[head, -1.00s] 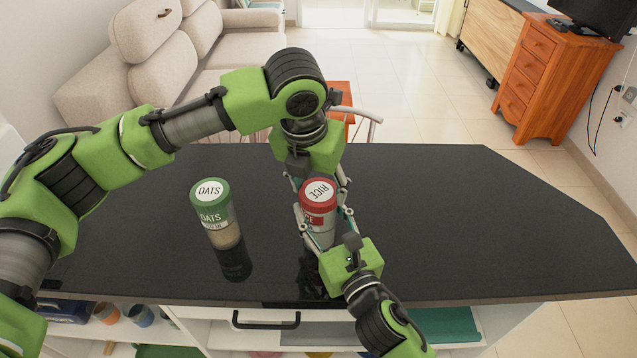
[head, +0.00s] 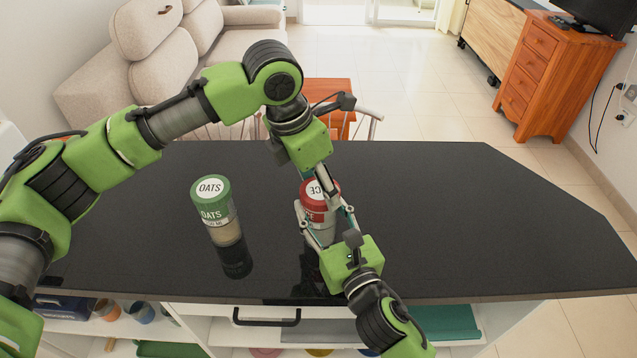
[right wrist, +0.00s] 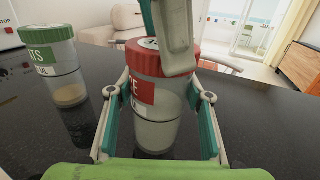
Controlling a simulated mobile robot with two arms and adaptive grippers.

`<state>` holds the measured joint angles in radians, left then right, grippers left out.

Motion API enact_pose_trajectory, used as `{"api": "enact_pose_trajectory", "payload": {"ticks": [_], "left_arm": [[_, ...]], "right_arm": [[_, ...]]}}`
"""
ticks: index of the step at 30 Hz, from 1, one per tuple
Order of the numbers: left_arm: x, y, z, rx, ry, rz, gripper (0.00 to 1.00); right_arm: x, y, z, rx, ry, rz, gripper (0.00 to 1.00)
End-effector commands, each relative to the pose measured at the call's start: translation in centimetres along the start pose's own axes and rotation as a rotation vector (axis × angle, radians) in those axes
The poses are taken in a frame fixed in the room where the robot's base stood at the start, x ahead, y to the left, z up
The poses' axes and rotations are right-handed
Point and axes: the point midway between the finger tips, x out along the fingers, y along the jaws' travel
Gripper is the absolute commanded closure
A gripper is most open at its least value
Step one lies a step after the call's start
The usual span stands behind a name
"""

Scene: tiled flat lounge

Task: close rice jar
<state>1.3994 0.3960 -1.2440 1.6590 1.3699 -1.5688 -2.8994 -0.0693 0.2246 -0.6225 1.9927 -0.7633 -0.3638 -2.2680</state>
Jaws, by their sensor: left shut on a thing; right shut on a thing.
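The rice jar (head: 307,214) stands upright on the black counter, its clear body also in the right wrist view (right wrist: 155,132). Its red lid (head: 306,196) sits on top, and "RICE" on it is partly covered. I cannot tell how tightly the lid is seated. My right gripper (head: 325,212) is shut around the jar's body, one finger on each side in the right wrist view (right wrist: 160,103). My left gripper (head: 326,183) comes down from above and is shut on the lid. One left finger (right wrist: 177,40) hides part of the lid in the right wrist view.
A green-lidded oats jar (head: 212,205) stands left of the rice jar with a clear gap. The black counter (head: 470,220) is bare on the right. An orange stool or chair (head: 325,92) stands behind it, and open shelves with a drawer (head: 266,318) are below the front edge.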

Motion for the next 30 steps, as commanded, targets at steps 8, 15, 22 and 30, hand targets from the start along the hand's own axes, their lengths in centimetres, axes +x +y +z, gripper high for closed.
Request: {"api": "enact_pose_trajectory", "payload": {"ticks": [8, 15, 22, 30], "left_arm": [[-0.1, 0.0, 0.0, -0.001, -0.001, 0.0, 0.31], [-0.2, 0.0, 0.1, -0.002, -0.001, 0.001, 0.31], [-2.4, 0.0, 0.8, -0.002, -0.003, 0.003, 0.31], [-4.4, 0.0, 1.3, -0.003, 0.0, 0.001, 0.31]], "right_arm": [[0.0, -0.1, -0.1, 0.001, 0.002, -0.002, 1.0], [0.0, -0.1, -0.1, 0.001, 0.001, -0.001, 1.0], [0.0, -0.1, 0.0, 0.001, 0.001, -0.001, 1.0], [0.0, 0.0, -0.1, 0.001, 0.001, -0.001, 1.0]]}}
